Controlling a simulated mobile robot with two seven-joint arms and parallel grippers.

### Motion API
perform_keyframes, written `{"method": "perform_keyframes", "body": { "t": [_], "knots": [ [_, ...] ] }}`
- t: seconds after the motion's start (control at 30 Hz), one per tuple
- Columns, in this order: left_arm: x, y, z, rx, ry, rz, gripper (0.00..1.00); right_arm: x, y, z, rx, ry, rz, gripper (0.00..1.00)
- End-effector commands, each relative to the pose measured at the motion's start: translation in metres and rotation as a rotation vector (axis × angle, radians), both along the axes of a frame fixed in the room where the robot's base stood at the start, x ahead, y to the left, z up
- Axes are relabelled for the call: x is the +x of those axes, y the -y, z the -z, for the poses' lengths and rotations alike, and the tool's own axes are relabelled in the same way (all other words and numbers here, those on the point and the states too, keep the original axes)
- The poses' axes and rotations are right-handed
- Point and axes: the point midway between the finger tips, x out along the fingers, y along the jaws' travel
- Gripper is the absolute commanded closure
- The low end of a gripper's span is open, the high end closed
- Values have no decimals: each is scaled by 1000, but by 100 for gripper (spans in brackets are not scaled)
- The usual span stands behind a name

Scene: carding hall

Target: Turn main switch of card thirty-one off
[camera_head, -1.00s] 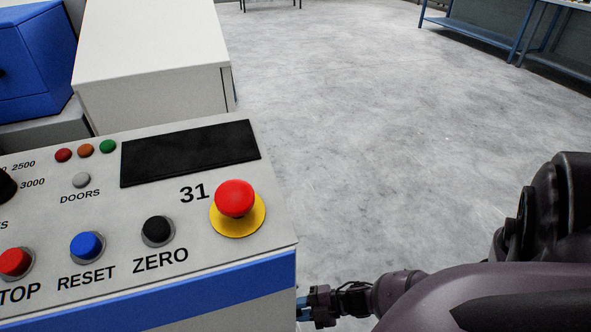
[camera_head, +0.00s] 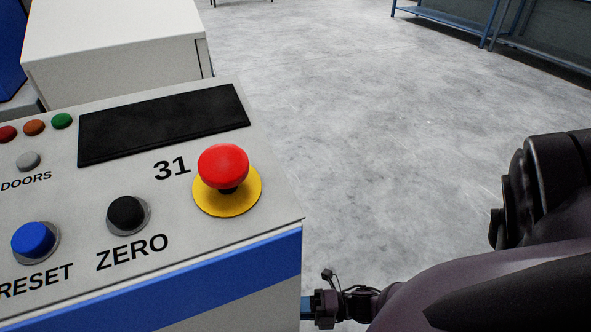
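The control panel (camera_head: 268,205) of card 31 fills the left of the head view, with the number 31 printed beside a red mushroom button (camera_head: 223,165) on a yellow disc. No switch labelled as the main switch shows in this view. My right gripper (camera_head: 308,307) is low at the panel's right front corner, pointing left. Its fingers are partly hidden behind the panel's edge, so I cannot tell if they are open or shut. My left gripper is not in view.
The panel carries a black ZERO button (camera_head: 127,214), a blue RESET button (camera_head: 34,241), a grey DOORS button (camera_head: 28,161), small coloured lamps and a dark display (camera_head: 163,122). A white cabinet (camera_head: 120,50) stands behind. Grey floor on the right is clear up to blue-framed tables (camera_head: 440,22).

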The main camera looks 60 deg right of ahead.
Motion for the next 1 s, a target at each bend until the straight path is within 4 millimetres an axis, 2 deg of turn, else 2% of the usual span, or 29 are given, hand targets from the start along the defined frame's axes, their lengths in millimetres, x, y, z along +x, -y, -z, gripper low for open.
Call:
{"method": "perform_keyframes", "body": {
  "t": [0.53,0.57,0.7,0.73,1.0],
  "knots": [
    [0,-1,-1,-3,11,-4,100,0,0,1,-16,23,0,100],
    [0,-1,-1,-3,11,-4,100,0,0,1,-16,23,0,75],
    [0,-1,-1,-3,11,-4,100,0,0,1,-15,22,0,54],
    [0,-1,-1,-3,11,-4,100,0,0,1,-15,22,0,51],
    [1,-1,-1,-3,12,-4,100,-1,1,1,-14,21,0,51]
  ]
}}
